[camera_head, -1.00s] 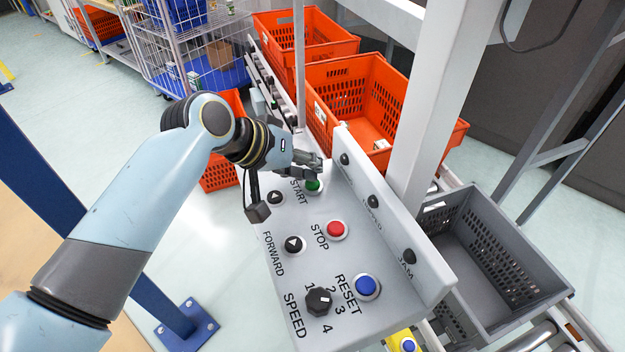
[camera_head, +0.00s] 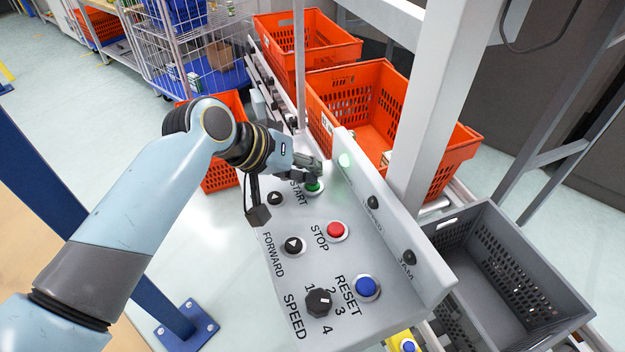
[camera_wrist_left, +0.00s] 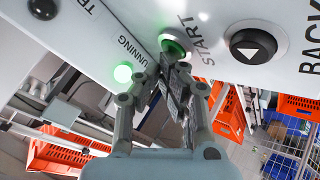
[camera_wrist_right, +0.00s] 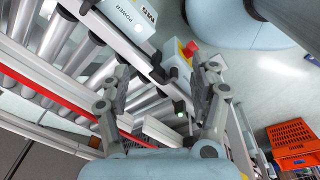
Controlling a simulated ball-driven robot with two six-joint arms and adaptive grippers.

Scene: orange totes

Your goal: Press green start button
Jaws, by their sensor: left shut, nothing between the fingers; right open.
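The green start button (camera_head: 314,187) sits at the far end of the grey control panel (camera_head: 300,215), beside the word START. My left gripper (camera_head: 316,172) is shut and empty, its fingertips at the button. In the left wrist view the shut fingertips (camera_wrist_left: 173,60) overlap the green button (camera_wrist_left: 174,46) and seem to touch it; how far it is pressed I cannot tell. A green lamp (camera_head: 345,160) on the panel's upright face is lit; it also glows beside RUNNING in the left wrist view (camera_wrist_left: 123,73). My right gripper (camera_wrist_right: 165,90) is open and empty.
A red stop button (camera_head: 337,230), a blue reset button (camera_head: 367,286) and a black speed knob (camera_head: 319,301) are on the same panel. Orange totes (camera_head: 352,95) stand behind it on the conveyor. A grey tote (camera_head: 515,270) is at the right, past a white post (camera_head: 440,110).

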